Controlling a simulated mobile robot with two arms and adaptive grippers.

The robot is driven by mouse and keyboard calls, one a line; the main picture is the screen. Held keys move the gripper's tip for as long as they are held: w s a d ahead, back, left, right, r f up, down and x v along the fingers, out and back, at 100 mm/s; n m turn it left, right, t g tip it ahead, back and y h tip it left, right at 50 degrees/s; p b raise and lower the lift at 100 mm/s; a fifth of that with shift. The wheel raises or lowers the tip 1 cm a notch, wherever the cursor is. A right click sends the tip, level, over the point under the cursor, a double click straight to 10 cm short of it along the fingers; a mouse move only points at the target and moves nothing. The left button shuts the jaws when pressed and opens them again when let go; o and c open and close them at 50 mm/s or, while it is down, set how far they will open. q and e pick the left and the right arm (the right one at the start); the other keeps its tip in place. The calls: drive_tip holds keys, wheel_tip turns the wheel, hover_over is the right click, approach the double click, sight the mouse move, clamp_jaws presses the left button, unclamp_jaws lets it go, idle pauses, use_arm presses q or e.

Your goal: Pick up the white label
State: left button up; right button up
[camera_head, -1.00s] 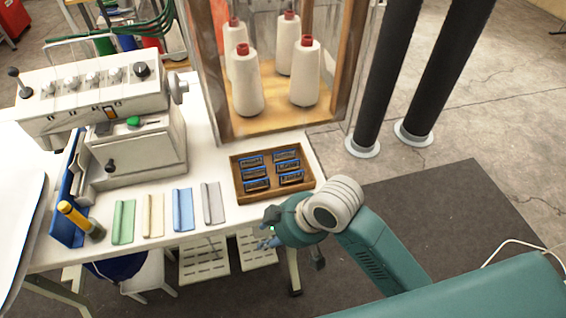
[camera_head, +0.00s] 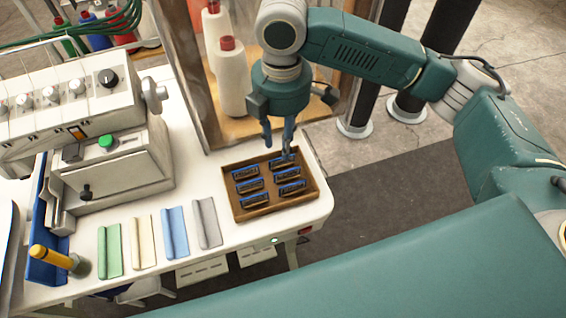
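A wooden tray (camera_head: 236,208) on the white table holds several small dark pieces with blue edges and pale markings, in two columns. No plainly white label stands out among them; the print is too small to read. My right gripper (camera_head: 277,150) points down over the tray's back edge, close to the back right piece (camera_head: 283,162). Its two fingers are apart with nothing seen between them, and one finger partly covers that piece. I cannot tell whether a fingertip touches it. My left gripper is out of view.
Green (camera_head: 110,250), cream (camera_head: 144,242), blue (camera_head: 174,233) and grey (camera_head: 206,223) folded strips lie left of the tray. A sewing machine (camera_head: 110,160) stands behind them. A wooden frame with thread cones (camera_head: 231,80) rises just behind the tray, close to my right arm.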

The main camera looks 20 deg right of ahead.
sight(297, 170)
drive_tip(key=f, duration=0.2)
drive_tip(key=f+p, duration=0.1)
drive_tip(key=f, duration=0.2)
drive_tip(key=shift+s+d, duration=0.15)
drive_tip(key=shift+d, duration=0.05)
drive_tip(key=shift+f+p, duration=0.4)
drive_tip(key=shift+p, duration=0.05)
wheel_tip(297, 170, down, 4)
drive_tip(key=shift+s+d+r+p, duration=0.15)
drive_tip(key=shift+r+p, duration=0.05)
drive_tip(key=shift+p, duration=0.5)
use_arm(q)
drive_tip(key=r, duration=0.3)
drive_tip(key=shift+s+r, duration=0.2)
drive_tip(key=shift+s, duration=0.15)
use_arm(e)
drive_tip(key=shift+f, duration=0.45)
drive_tip(key=shift+c, duration=0.3)
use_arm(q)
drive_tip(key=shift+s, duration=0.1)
use_arm(e)
drive_tip(key=c, duration=0.7)
